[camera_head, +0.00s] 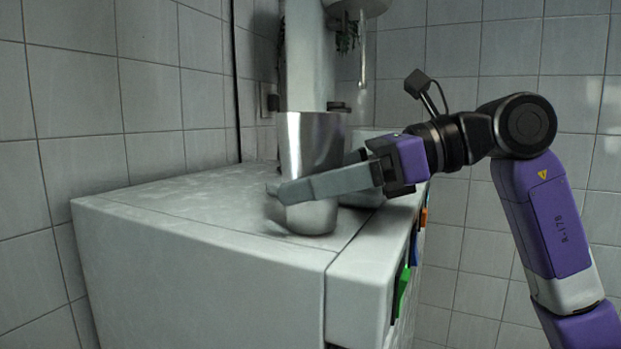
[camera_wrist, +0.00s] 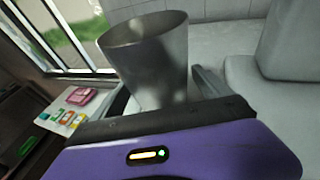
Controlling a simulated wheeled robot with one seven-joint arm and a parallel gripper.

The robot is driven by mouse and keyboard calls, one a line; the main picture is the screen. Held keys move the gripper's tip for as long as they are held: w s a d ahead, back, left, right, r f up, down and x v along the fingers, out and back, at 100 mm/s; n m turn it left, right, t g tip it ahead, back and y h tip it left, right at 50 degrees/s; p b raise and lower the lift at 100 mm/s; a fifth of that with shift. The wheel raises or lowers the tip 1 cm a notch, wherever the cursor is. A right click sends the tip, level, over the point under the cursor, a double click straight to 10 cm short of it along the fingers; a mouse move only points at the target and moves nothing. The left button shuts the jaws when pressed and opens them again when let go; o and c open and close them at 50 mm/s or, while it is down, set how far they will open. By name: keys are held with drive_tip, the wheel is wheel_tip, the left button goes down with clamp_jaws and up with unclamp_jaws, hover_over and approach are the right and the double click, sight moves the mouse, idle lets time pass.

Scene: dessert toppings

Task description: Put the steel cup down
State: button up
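The steel cup (camera_head: 310,140) is a tall, plain metal tumbler, wider at the rim, standing close to upright at the right front part of the white counter top (camera_head: 200,205). My gripper (camera_head: 285,190) reaches in from the right with its fingers around the lower half of the cup. The near finger crosses in front of it; the far finger is mostly hidden behind it. In the wrist view the cup (camera_wrist: 150,60) is between the fingers, with one finger (camera_wrist: 208,82) along its right side. The cup's base is at or just over the counter; I cannot tell if it touches.
The counter top left of the cup is clear. A white column (camera_head: 308,60) stands behind the cup. Coloured tabs (camera_head: 402,290) show on the counter's right side. In the wrist view, a pink item (camera_wrist: 82,96) and small coloured items (camera_wrist: 62,117) lie left, near a window (camera_wrist: 75,35).

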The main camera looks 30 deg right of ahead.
drive_tip(key=shift+r, duration=0.1)
drive_tip(key=shift+d+r, duration=0.1)
drive_tip(key=shift+r, duration=0.05)
drive_tip(key=b+v, duration=0.1)
drive_tip(key=v, duration=1.1)
drive_tip(key=shift+s, duration=0.1)
